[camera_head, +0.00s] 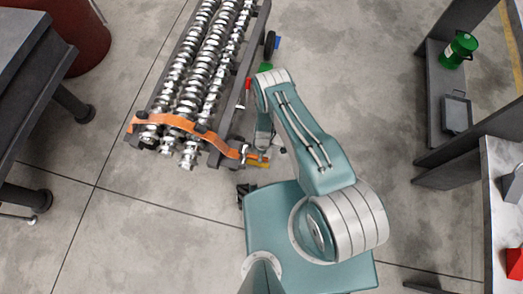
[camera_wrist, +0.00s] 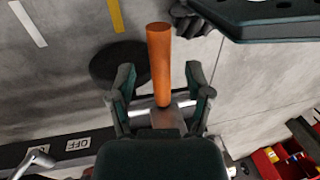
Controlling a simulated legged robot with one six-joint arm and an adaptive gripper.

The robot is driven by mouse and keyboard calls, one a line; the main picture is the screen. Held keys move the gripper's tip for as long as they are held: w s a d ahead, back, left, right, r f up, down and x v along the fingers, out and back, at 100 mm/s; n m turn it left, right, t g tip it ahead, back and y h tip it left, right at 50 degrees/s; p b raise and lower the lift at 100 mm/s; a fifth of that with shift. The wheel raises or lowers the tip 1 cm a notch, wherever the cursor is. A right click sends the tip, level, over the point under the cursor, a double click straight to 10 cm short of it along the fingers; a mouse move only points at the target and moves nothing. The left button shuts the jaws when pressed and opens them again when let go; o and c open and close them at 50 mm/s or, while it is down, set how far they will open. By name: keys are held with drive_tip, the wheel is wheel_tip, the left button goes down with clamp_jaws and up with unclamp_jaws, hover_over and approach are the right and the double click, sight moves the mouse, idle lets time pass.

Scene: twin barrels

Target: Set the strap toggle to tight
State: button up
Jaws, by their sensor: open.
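An orange strap (camera_head: 178,122) runs across the near end of several silvery screw-like shafts (camera_head: 195,80) on a dark frame. Its right end reaches a small orange and yellow fitting (camera_head: 257,160), partly hidden by my arm. In the wrist view an orange cylindrical handle (camera_wrist: 160,62), likely the strap toggle, stands up from a grey metal block with a crosswise pin. My gripper (camera_wrist: 160,88) is open, with one finger on each side of the handle and visible gaps between. Whether any part touches the handle cannot be told. The toggle's setting is unclear.
A dark rail with an OFF label (camera_wrist: 78,144) lies at lower left in the wrist view. A red bin (camera_wrist: 285,160) is at lower right. A dark table (camera_head: 25,60) stands left; a shelf with a green can (camera_head: 459,50) stands right.

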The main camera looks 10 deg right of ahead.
drive_tip(key=shift+s+f, duration=0.15)
drive_tip(key=shift+f, duration=0.8)
drive_tip(key=shift+c, duration=0.3)
clamp_jaws()
